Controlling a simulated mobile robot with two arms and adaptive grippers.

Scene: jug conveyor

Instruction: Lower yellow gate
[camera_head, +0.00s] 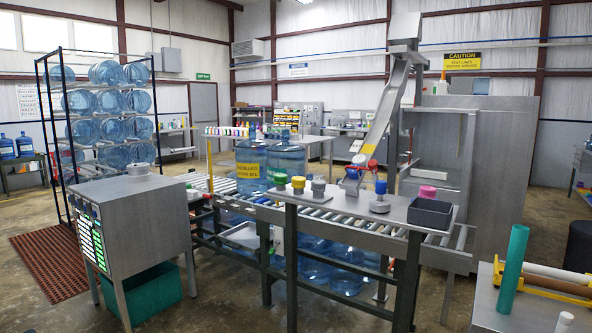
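The roller conveyor (337,222) runs across the middle. Two blue water jugs stand on it: the front-left jug (251,180) with a yellow label, and another jug (286,165) to its right. Neither of my grippers is in view.
A metal shelf with knobs and a dark tray (430,212) fronts the conveyor. A grey control cabinet (145,222) stands at left, before a jug rack (101,100). A bench (488,309) at lower right holds a teal tube (512,268) and a yellow frame (550,290).

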